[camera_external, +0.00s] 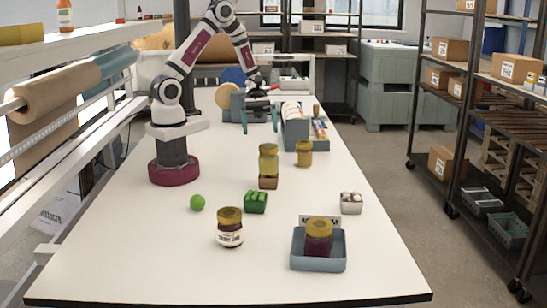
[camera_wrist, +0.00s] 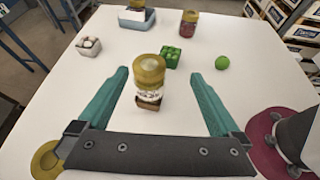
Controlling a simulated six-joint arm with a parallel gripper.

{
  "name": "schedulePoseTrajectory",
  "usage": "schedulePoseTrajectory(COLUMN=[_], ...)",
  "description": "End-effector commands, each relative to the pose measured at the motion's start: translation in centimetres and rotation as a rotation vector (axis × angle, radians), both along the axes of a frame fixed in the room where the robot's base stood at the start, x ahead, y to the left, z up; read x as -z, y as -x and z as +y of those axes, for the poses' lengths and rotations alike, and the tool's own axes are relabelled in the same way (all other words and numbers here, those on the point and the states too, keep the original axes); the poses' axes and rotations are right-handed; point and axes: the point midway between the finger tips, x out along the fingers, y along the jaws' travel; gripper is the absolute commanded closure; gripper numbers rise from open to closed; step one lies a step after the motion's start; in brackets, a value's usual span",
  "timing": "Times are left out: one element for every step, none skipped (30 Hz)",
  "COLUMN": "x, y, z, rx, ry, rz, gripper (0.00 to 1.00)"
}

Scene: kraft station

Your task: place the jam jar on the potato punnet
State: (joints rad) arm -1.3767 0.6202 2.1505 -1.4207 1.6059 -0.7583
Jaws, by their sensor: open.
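My gripper (camera_external: 260,126) is open and empty, with teal fingers pointing down, above and behind the jars. A jar with a yellow lid and yellowish contents (camera_external: 268,162) stands upright on a small brown punnet (camera_external: 268,183), likely the potato punnet, whose contents are hidden. In the wrist view this jar (camera_wrist: 149,72) and punnet (camera_wrist: 148,104) appear between my fingers, not gripped. Two dark red, yellow-lidded jars could be the jam jar: a labelled one (camera_external: 230,232) on the front table and one (camera_external: 318,241) in a blue-grey tray (camera_external: 318,265). I cannot tell which it is.
A green punnet (camera_external: 256,203), a green ball-shaped item (camera_external: 197,203) and a pale punnet of white items (camera_external: 351,205) stand mid-table. Another yellow-lidded jar (camera_external: 303,154) stands right of the stacked one. A grey rack (camera_external: 296,134) is behind. The front-left table is clear.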

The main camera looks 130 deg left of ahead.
Motion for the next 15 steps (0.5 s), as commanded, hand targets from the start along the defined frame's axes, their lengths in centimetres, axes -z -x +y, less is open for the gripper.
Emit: schedulePoseTrajectory(x=[-0.9,-1.6,-2.5,-3.1,-3.7,-4.3,-4.7,-5.1,-5.5,-5.8,-6.1,-6.4,-6.7,-6.9,-7.2], y=[-0.5,-0.6,-0.3,0.3,1.1,2.7,3.9,5.1,6.6,7.5,8.1,8.7,8.9,9.0,9.1], z=[-2.3,-4.4,-7.4,-9.6,-11.7,-14.0,-15.2,-16.1,-16.7,-16.8,-16.7,-16.5,-16.3,-16.0,-15.8], rx=[0.139,0.266,0.47,0.642,0.824,1.072,1.256,1.44,1.673,1.837,1.985,2.157,2.263,2.352,2.444], ry=[-0.075,-0.142,-0.25,-0.338,-0.431,-0.556,-0.649,-0.74,-0.86,-0.942,-1.022,-1.114,-1.175,-1.227,-1.279], rz=[-0.006,-0.014,-0.035,-0.058,-0.09,-0.141,-0.187,-0.239,-0.312,-0.37,-0.425,-0.496,-0.542,-0.581,-0.622], gripper=[0.0,0.0,0.0,0.0,0.0,0.0,0.0,0.0,0.0,0.0,0.0,0.0,0.0,0.0,0.0])
